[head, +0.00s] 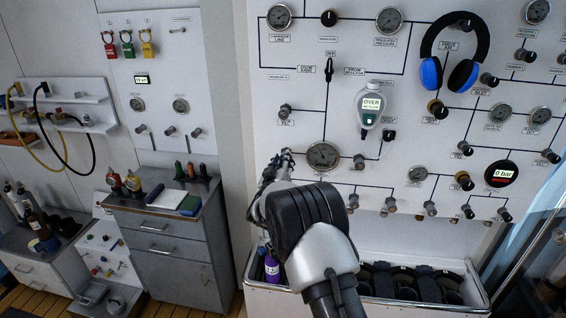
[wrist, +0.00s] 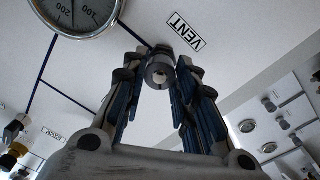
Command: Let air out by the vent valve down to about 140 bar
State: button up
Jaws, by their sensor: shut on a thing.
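My gripper (wrist: 160,78) is at the fill panel (head: 290,105), with its two blue-padded fingers closed on either side of a small round grey knob, the vent valve (wrist: 158,71). The label VENT (wrist: 187,32) is on the panel just beside the knob. In the head view my gripper (head: 279,163) is left of a large round gauge (head: 323,156), and the knob is hidden by it.
A hand-held meter (head: 369,108) reading OVER hangs on the panel, right of my gripper. Blue-black ear defenders (head: 458,73) hang at upper right. A digital display (head: 501,174) reads 0 bar. An open bin (head: 476,293) stands below the panel. A grey cabinet (head: 172,245) stands left.

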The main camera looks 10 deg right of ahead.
jog(key=o, duration=1)
jog(key=shift+o, duration=0.2)
jog(key=shift+s, duration=0.1)
jog(key=v, duration=1.1)
jog(key=shift+s+a, duration=0.2)
jog(key=shift+s, duration=0.2)
